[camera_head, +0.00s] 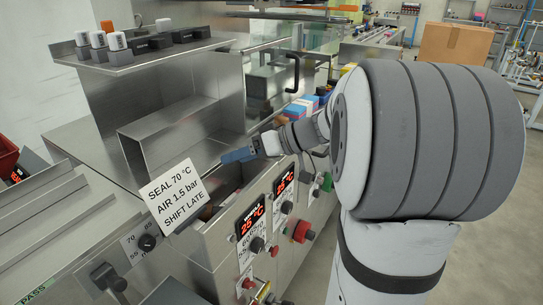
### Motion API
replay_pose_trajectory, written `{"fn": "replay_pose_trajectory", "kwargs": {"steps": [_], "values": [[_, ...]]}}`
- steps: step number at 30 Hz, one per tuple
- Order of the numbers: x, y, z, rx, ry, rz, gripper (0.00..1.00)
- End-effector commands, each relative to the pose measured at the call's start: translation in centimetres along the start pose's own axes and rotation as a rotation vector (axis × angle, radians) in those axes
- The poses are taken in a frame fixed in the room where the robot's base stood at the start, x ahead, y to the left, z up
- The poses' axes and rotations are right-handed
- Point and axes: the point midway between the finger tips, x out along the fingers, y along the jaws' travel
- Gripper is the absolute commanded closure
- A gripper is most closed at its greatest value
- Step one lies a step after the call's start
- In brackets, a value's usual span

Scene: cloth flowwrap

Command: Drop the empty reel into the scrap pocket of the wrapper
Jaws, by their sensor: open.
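The wrapper is the steel machine (195,140) filling the left and middle of the head view. An open-topped recess (232,196) runs along its front, behind the dial panel; it looks like the scrap pocket. Something reddish-brown lies low inside it, too hidden to name. My gripper (232,156) reaches in from the right and is just above the recess's far end. It is open, with its blue-grey fingers pointing left. I see no reel between them, and I cannot make out the empty reel anywhere.
A white note card (173,195) stands at the recess's near left end. Red displays, knobs and a red button (303,231) line the front panel. Small capped pots (117,44) stand on the upper shelf. A cardboard box (455,43) is behind my arm. Open floor lies right.

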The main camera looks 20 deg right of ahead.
Motion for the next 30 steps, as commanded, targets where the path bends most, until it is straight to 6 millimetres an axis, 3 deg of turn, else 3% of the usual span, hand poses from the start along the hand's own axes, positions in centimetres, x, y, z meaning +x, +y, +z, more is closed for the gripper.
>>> {"fn": "replay_pose_trajectory", "kwargs": {"steps": [15, 30], "values": [[-7.2, 0.1, -0.1, 0.000, 0.002, 0.002, 0.32], [-7.5, -0.2, 0.0, 0.007, -0.010, 0.002, 0.32]]}}
